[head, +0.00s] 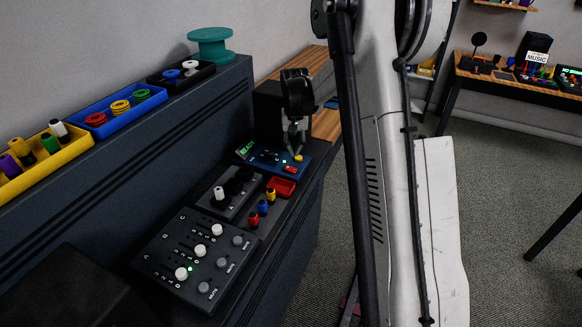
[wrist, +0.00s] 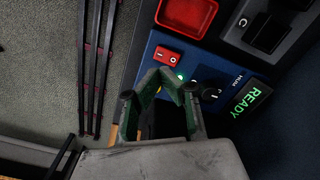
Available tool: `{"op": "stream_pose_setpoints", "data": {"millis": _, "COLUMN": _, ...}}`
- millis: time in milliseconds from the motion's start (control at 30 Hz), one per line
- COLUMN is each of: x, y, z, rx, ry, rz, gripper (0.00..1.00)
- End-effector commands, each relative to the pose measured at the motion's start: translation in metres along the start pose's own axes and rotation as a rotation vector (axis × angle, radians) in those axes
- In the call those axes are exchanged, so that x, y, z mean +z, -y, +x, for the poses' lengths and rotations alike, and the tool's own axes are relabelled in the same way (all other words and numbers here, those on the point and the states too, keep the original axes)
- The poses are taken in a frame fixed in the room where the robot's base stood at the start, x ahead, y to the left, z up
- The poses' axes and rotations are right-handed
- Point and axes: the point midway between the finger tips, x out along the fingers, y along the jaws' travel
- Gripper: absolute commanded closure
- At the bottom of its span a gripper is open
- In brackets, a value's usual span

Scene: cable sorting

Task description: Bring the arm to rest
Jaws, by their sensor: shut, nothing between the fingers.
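My gripper (head: 297,151) is at the far end of the console in the head view, pointing down over the blue box (head: 262,158). Its fingers also show in the wrist view (wrist: 172,78), shut with nothing held. The blue box (wrist: 151,50) has a lit green READY display (head: 247,148) and a red rocker switch (head: 291,169). A yellow part (head: 298,158) shows just under the fingertips. I cannot tell whether the fingers touch it. A small green light (wrist: 181,77) shows near the fingertips in the wrist view, where the fingers hide part of the box.
Beside the blue box are a red tray (head: 282,186), several coloured plugs (head: 263,207) and a mixer panel (head: 195,258) with white knobs. The ledge holds a yellow bin (head: 43,163), a blue bin (head: 120,110) and a green spool (head: 210,45). Carpet (head: 500,220) lies open at right.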

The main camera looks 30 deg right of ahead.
Motion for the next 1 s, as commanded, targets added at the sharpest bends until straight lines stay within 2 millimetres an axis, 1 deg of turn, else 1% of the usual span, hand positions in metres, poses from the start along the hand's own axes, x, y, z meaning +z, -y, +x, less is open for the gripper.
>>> {"op": "stream_pose_setpoints", "data": {"millis": 67, "x": 0.000, "y": 0.000, "z": -0.003, "rx": 0.000, "ry": 0.000, "rz": 0.000, "gripper": 1.00}}
{"op": "stream_pose_setpoints", "data": {"millis": 467, "x": 0.000, "y": 0.000, "z": -0.002, "rx": 0.000, "ry": 0.000, "rz": 0.000, "gripper": 1.00}}
{"op": "stream_pose_setpoints", "data": {"millis": 567, "x": 0.002, "y": 0.001, "z": -0.005, "rx": 0.000, "ry": -0.003, "rz": -0.002, "gripper": 1.00}}
{"op": "stream_pose_setpoints", "data": {"millis": 667, "x": 0.008, "y": 0.005, "z": -0.015, "rx": -0.002, "ry": -0.015, "rz": -0.011, "gripper": 1.00}}
{"op": "stream_pose_setpoints", "data": {"millis": 767, "x": 0.022, "y": 0.012, "z": -0.033, "rx": -0.005, "ry": -0.041, "rz": -0.029, "gripper": 1.00}}
{"op": "stream_pose_setpoints", "data": {"millis": 1000, "x": 0.068, "y": 0.031, "z": -0.085, "rx": -0.016, "ry": -0.124, "rz": -0.084, "gripper": 1.00}}
